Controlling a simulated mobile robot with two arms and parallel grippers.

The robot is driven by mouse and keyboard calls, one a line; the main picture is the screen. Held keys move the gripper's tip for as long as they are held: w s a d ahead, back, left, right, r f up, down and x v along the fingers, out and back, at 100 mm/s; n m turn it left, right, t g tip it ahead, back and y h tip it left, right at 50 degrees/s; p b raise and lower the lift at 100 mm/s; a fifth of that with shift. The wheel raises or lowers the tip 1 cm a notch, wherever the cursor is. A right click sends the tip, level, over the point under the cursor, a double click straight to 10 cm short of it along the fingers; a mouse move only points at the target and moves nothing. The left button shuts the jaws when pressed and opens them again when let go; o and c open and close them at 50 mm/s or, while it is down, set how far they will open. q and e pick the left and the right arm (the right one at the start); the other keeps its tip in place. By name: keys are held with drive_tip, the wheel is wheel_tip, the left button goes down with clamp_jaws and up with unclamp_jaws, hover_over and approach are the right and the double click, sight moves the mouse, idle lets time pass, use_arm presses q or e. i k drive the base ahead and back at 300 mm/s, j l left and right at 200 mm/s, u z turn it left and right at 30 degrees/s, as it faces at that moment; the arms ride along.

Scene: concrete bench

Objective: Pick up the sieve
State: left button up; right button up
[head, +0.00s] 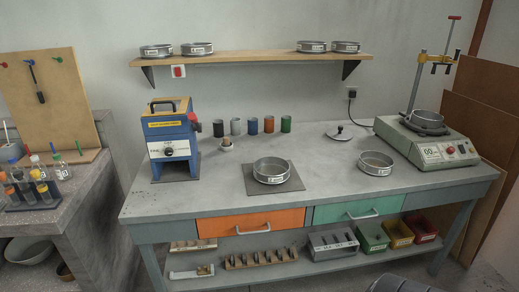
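Several round grey metal sieves with white labels are in the head view. One sieve (271,171) rests on a dark square mat (257,189) near the middle of the bench. A second sieve (376,164) stands directly on the bench top to its right. A third sieve (426,120) sits on the sieve shaker (428,146) at the right end. More sieves stand in pairs on the wall shelf (250,59), at its left (157,51) and right (311,46). Neither of my grippers is in view.
A blue machine (170,140) stands at the bench's left, with several coloured cylinders (269,124) behind the mat. A round lid (339,133) lies toward the back. An orange drawer (250,222) and a green drawer (358,208) are shut. The front of the bench top is clear.

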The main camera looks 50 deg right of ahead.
sight(271, 170)
drive_tip(key=z, duration=1.6)
